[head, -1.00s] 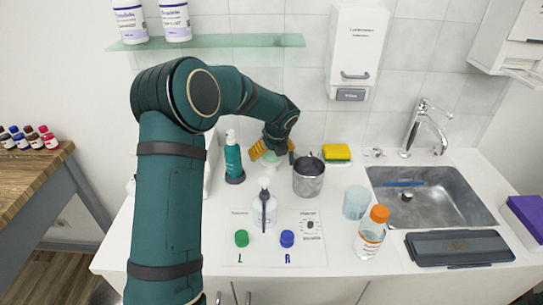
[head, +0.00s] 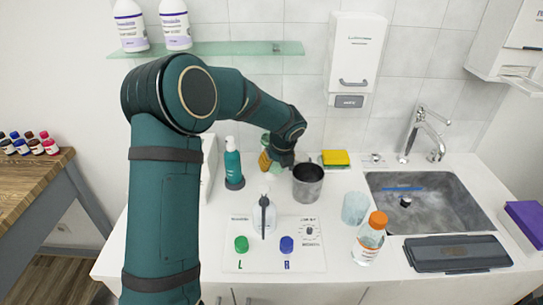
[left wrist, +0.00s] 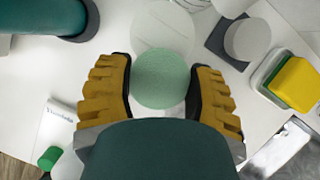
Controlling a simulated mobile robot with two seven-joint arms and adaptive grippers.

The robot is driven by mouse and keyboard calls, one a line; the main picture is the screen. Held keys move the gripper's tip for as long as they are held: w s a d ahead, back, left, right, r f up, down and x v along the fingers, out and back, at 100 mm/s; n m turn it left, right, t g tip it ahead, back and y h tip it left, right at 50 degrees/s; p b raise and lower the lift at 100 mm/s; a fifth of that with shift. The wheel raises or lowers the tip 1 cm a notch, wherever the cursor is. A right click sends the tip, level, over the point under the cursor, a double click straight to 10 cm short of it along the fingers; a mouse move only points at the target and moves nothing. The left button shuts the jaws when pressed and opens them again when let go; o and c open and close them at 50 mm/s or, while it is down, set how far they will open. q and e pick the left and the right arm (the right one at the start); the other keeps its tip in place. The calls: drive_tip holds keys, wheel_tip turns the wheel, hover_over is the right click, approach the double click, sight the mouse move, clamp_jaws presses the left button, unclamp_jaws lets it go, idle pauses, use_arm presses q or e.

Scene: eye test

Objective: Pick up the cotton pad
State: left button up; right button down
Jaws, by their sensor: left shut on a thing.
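The cotton pad shows in the left wrist view as a pale green, round, fine-textured piece (left wrist: 162,78). It lies between the two yellow ribbed fingers of my left gripper (left wrist: 163,88), which is shut on it. In the head view the left gripper (head: 272,157) is low over the back of the white counter, between the teal pump bottle and the metal cup. A small pale green part of the pad (head: 276,168) shows below it there; my wrist hides much of the fingers. My right gripper is not in view.
The teal pump bottle (head: 233,165) stands left of the gripper and the metal cup (head: 308,185) close on its right. A yellow-green sponge (head: 336,158) lies behind the cup. A clear pump bottle (head: 264,213) stands in front. A sink (head: 480,215) is at right.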

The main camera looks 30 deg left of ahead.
use_arm(q)
wheel_tip(320, 180, up, 14)
drive_tip(key=p, duration=0.3)
drive_tip(key=shift+p, duration=0.35)
drive_tip(key=shift+f, duration=0.1)
drive_tip(key=c, duration=0.4)
drive_tip(key=shift+o, duration=0.2)
drive_tip(key=shift+s, duration=0.1)
